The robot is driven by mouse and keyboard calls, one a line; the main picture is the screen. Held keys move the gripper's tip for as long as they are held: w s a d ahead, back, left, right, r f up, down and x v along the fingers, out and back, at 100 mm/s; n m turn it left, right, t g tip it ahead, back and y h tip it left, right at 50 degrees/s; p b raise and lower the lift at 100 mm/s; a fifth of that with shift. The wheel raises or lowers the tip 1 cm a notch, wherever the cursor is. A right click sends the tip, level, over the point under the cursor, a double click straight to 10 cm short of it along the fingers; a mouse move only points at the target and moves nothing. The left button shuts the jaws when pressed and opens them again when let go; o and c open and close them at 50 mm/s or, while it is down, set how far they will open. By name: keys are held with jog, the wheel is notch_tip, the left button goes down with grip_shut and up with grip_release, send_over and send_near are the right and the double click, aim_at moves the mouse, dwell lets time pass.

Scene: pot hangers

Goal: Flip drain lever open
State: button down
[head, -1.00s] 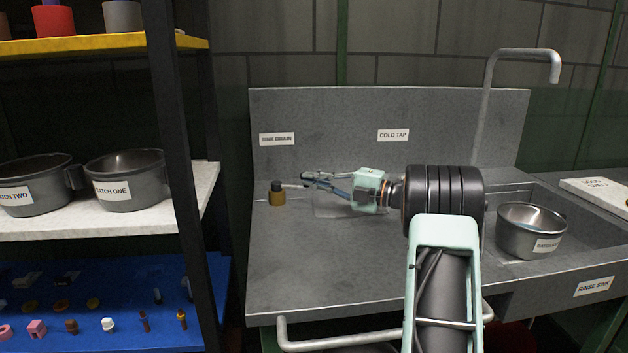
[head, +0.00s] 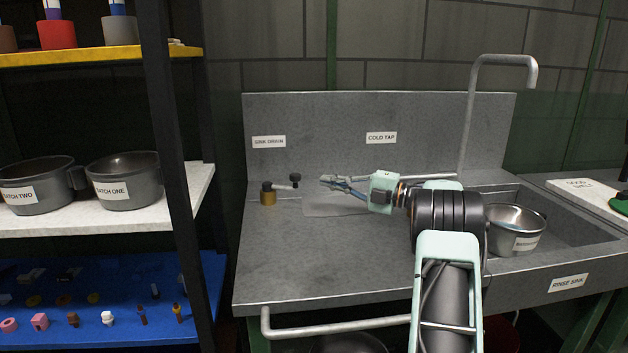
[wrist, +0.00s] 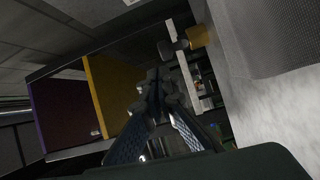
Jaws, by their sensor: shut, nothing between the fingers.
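The drain lever is a silver bar with a black knob (head: 295,178). It sticks out to the right from a brass base (head: 268,197) with a dark cap, below the label "SINK DRAIN" (head: 269,142). My gripper (head: 324,181) is just right of the knob, apart from it, with its fingers shut and empty, pointing left. In the wrist view the shut fingertips (wrist: 155,84) are in the middle. The brass base (wrist: 198,37) and dark knob show above them.
A backsplash carries a "COLD TAP" label (head: 381,137). A silver rod (head: 430,177) runs behind my gripper. A metal pot (head: 515,229) sits in the sink at right. The counter front (head: 310,260) is clear. A shelf post (head: 175,150) stands at left.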

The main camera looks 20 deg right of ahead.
jog(key=shift+d, duration=0.85)
